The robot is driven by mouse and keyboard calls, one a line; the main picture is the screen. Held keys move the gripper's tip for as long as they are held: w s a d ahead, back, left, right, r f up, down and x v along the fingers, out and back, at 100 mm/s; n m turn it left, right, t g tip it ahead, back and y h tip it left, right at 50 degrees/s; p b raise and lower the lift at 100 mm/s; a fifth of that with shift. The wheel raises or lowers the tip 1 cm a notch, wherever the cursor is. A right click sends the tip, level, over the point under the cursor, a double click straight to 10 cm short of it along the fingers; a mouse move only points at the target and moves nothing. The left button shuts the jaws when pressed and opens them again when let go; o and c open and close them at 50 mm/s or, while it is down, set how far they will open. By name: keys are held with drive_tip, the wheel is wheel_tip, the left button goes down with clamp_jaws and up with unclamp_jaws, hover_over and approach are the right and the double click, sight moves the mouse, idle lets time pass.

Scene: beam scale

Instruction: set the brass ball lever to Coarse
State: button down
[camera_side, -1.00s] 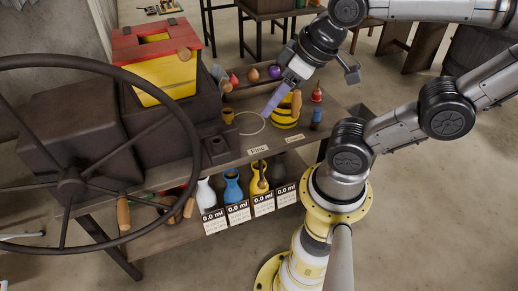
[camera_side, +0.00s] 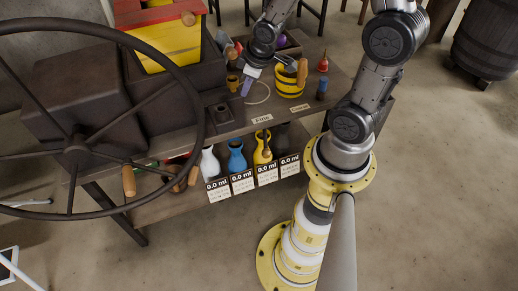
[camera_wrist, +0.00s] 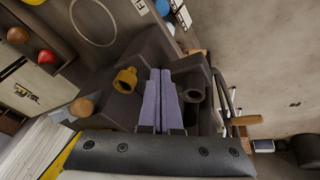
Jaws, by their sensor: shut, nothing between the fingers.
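No brass ball lever can be made out clearly. A small brass-yellow, hollow-looking piece (camera_side: 233,83) sits by the dark machine housing; it also shows in the wrist view (camera_wrist: 125,80). I cannot tell whether it belongs to the lever. The "Fine" label (camera_side: 262,118) and a second label (camera_side: 299,108), too small to read surely, lie on the bench's front edge. My gripper (camera_side: 245,90) points down just right of the brass piece, with its purple fingers shut and empty. In the wrist view the fingers (camera_wrist: 160,75) lie together, between the brass piece and a dark round socket (camera_wrist: 194,87).
A large dark wheel (camera_side: 197,92) stands at left. A yellow-black striped bucket (camera_side: 289,84) and blue bottle (camera_side: 321,88) stand on the bench to the right. A pale ring (camera_side: 262,97) lies beside my fingers. Several vases (camera_side: 236,155) stand on the lower shelf.

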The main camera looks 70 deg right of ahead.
drive_tip(key=s+f+n+y, duration=0.1)
drive_tip(key=s+f+y, duration=0.1)
drive_tip(key=f, duration=1.4)
drive_tip(key=shift+s+a+f, duration=0.15)
drive_tip(key=shift+s+f, duration=0.15)
drive_tip(key=shift+s, duration=0.2)
drive_tip(key=x, duration=1)
drive_tip(key=shift+s+d+r, duration=0.15)
drive_tip(key=shift+s+r, duration=0.05)
drive_tip(key=shift+s, duration=0.8)
drive_tip(key=shift+s+d+r, duration=0.1)
drive_tip(key=shift+s+r, duration=0.05)
drive_tip(key=shift+s, duration=0.9)
